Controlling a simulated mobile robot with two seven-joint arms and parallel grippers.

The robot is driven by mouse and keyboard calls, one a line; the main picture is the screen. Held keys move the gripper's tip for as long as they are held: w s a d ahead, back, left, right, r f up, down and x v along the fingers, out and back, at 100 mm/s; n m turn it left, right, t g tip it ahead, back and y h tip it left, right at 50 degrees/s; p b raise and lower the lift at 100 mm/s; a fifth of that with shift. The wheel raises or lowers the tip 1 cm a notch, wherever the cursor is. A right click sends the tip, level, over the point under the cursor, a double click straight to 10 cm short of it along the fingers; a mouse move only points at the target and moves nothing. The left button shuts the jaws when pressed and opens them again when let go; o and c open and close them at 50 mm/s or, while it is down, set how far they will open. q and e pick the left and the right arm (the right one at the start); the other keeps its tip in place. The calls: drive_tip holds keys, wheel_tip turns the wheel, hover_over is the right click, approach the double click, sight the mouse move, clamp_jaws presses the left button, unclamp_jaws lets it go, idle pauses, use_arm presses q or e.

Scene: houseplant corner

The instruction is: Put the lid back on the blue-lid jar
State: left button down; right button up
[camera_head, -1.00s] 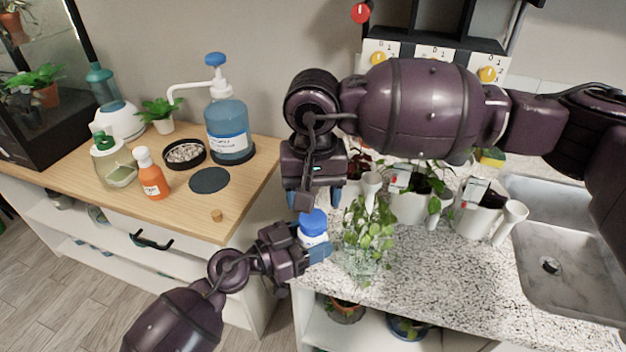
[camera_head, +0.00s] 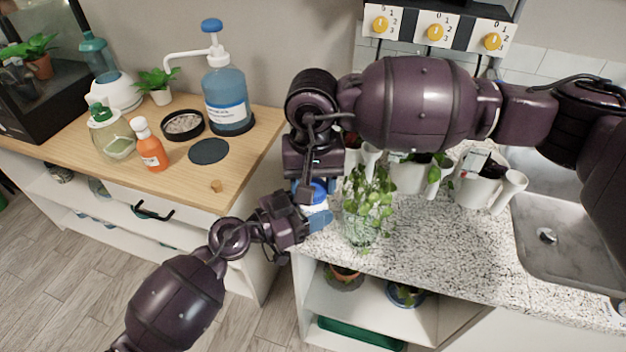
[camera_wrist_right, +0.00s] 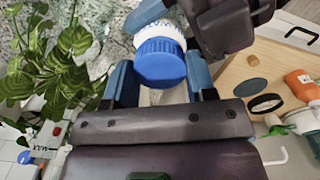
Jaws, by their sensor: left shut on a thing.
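The blue-lid jar (camera_wrist_right: 152,14) has a white body, and its ridged blue lid (camera_wrist_right: 160,62) shows at its mouth; I cannot tell how tightly it sits. In the head view the lid (camera_head: 317,192) is partly hidden under my right gripper. My left gripper (camera_head: 314,222) is shut on the jar's body and holds it at the counter's left end. It also shows at the top of the right wrist view. My right gripper (camera_wrist_right: 162,82) points down over the jar, its blue fingers apart on either side of the lid. Whether they touch the lid is unclear.
A leafy cutting in a glass (camera_head: 360,230) stands close to the jar's right. White pots (camera_head: 480,190) stand farther right, beside a sink (camera_head: 570,240). The wooden cabinet (camera_head: 235,180) holds a blue pump bottle (camera_head: 226,100), an orange bottle (camera_head: 151,152) and a black disc (camera_head: 209,151).

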drive_tip(key=shift+c, duration=0.5)
drive_tip(key=m, duration=0.6)
drive_tip(key=shift+m, duration=0.4)
drive_tip(key=m, duration=1.2)
drive_tip(key=shift+m, duration=0.3)
drive_tip(key=m, duration=1.1)
drive_tip(key=o, duration=1)
